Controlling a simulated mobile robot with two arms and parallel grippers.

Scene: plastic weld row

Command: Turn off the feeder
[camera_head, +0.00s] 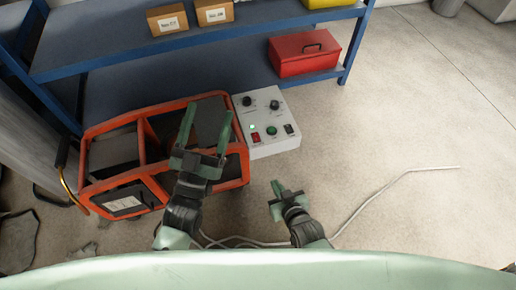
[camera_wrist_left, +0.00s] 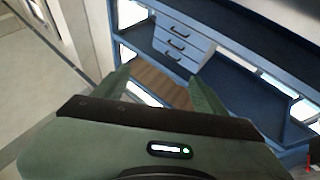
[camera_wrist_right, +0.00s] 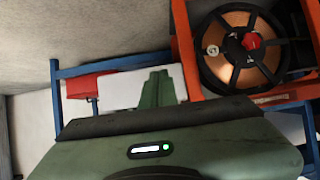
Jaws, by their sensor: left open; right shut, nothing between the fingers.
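The feeder is an orange frame (camera_head: 142,145) on the floor beside a white control box (camera_head: 262,105). The box's top carries two black knobs, a red switch (camera_head: 255,137), a round green button (camera_head: 272,131), a black switch (camera_head: 290,129) and a small bright green light (camera_head: 252,126). My left gripper (camera_head: 207,125) is open and empty above the frame's right part, left of the box. My right gripper (camera_head: 278,187) is shut and empty, below the box in the head view and apart from it. In the right wrist view, a copper-coloured spool (camera_wrist_right: 238,48) shows inside the orange frame; my fingers partly cover a white surface.
A blue shelf (camera_head: 200,38) stands behind, with cardboard boxes (camera_head: 167,19) on it and a red toolbox (camera_head: 304,53) at its lower right. A pale cable (camera_head: 375,195) lies across the floor. The floor on the right is mostly clear.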

